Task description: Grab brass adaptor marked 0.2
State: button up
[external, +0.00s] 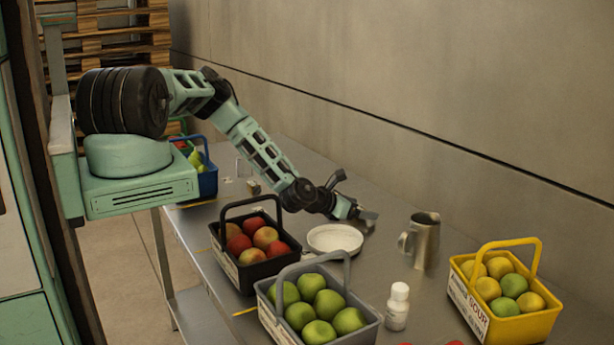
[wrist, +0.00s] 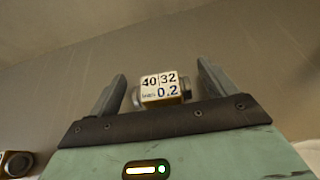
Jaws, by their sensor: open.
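The brass adaptor (wrist: 161,88) shows in the wrist view with a white label reading "40 | 32" and "0.2". It lies on the grey metal surface, between the two dark fingers of my gripper (wrist: 162,70). The gripper is open, with a gap visible on each side of the adaptor. In the external view my gripper (external: 357,196) is low over the table, behind the white dish. I cannot make out the labelled adaptor there.
A white dish (external: 335,239), a metal jug (external: 425,243) and a white bottle (external: 397,308) stand nearby. Fruit baskets are black (external: 268,272), grey (external: 283,327), yellow (external: 520,328) and blue (external: 208,184). Another fitting (wrist: 14,164) shows at the wrist view's lower left. The wall runs behind.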

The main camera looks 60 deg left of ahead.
jog(key=c, duration=1.1)
jog(key=shift+c, duration=0.2)
jog(key=shift+r, duration=0.1)
